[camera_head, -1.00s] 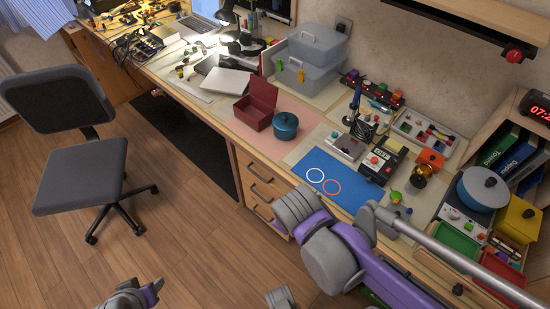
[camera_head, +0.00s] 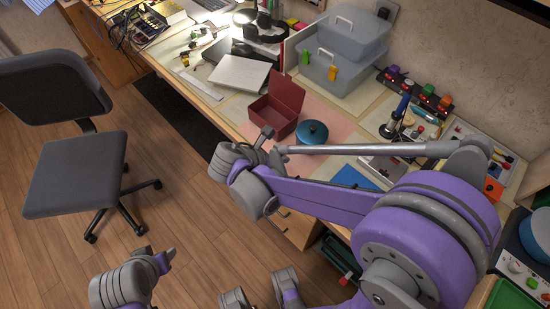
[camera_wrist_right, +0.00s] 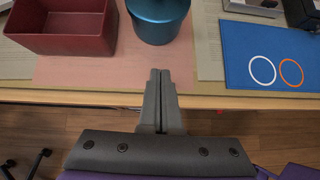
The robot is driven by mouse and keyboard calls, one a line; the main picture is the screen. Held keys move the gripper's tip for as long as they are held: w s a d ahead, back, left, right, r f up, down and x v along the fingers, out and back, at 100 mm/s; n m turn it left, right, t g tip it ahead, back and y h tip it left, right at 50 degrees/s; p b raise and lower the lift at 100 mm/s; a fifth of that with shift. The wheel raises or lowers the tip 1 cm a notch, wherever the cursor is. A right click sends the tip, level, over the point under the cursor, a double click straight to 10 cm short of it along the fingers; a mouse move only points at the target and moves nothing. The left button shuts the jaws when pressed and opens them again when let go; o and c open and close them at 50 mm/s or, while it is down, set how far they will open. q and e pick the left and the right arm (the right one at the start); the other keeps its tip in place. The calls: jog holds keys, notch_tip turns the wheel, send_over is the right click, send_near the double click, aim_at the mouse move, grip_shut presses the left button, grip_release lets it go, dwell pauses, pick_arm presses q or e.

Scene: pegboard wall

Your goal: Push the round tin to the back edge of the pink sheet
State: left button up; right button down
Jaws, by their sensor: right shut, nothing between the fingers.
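The round tin (camera_head: 312,134) is teal with a lid and stands upright on the pink sheet (camera_head: 338,119), right of an open dark red box. In the right wrist view the tin (camera_wrist_right: 158,22) is just beyond my fingertips, with a small gap showing. The pink sheet (camera_wrist_right: 90,70) reaches close to the table's front edge there. My right gripper (camera_head: 266,136) is in front of the tin; in the wrist view its fingers (camera_wrist_right: 160,74) are shut and empty over the sheet's front part. My left gripper (camera_head: 167,257) is low over the floor; its jaws are unclear.
The dark red box (camera_head: 277,106) stands close left of the tin. Grey storage boxes (camera_head: 340,65) stand behind. A blue mat (camera_wrist_right: 268,55) with two rings lies right of the sheet. A silver laptop-like slab (camera_head: 240,73) lies to the left.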

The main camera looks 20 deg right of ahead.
aim_at(323, 126)
jog(key=x, duration=0.4)
jog(key=shift+w+d+r, duration=0.1)
jog(key=shift+w+d, duration=0.15)
jog(key=shift+d, duration=0.35)
jog(key=shift+w+d, duration=0.25)
jog(key=shift+d, duration=0.35)
jog(key=shift+w+d, duration=0.3)
jog(key=shift+d, duration=0.3)
jog(key=shift+d, duration=0.1)
jog(key=w+d, duration=0.1)
jog(key=d, duration=0.3)
jog(key=w+d+b, duration=0.1)
jog(key=w+d, duration=0.1)
jog(key=d, duration=0.2)
jog(key=w+d, duration=0.1)
jog(key=d, duration=0.3)
jog(key=shift+w+d+b, duration=0.1)
jog(key=shift+w+b, duration=0.15)
jog(key=shift+b, duration=0.05)
